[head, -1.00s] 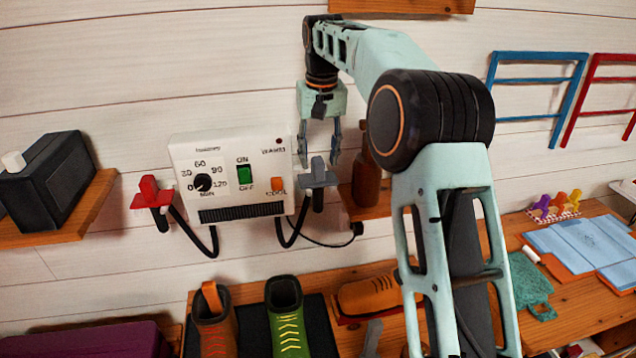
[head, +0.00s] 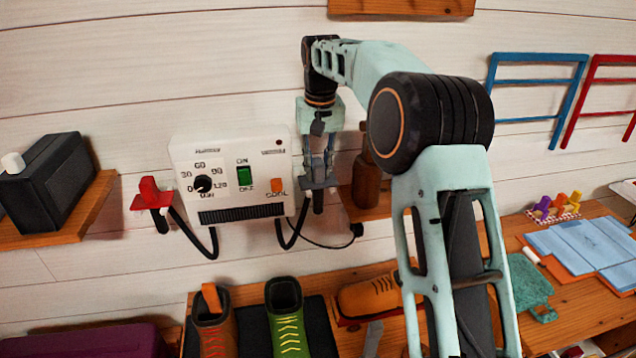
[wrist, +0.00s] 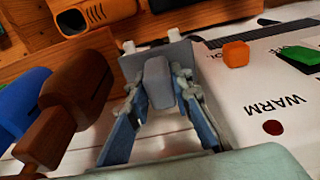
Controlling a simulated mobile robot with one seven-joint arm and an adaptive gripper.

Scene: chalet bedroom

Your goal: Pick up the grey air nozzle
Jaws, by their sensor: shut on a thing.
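The grey air nozzle (head: 318,183) is at the right side of the white dryer box (head: 229,175), with its dark stem pointing down below its flat plate. My gripper (head: 318,178) points down and is shut on the nozzle's upright grip. In the wrist view the nozzle (wrist: 158,80) stands between the two fingers of my gripper (wrist: 160,100), and its plate shows beyond them. The red nozzle (head: 150,192) hangs at the box's left side.
A brown bottle (head: 366,182) stands close to the right of my gripper on a small wooden shelf. Black hoses (head: 290,235) loop below the box. Shoes (head: 284,315) stand on the bench beneath. A dark box (head: 50,175) is on the left shelf.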

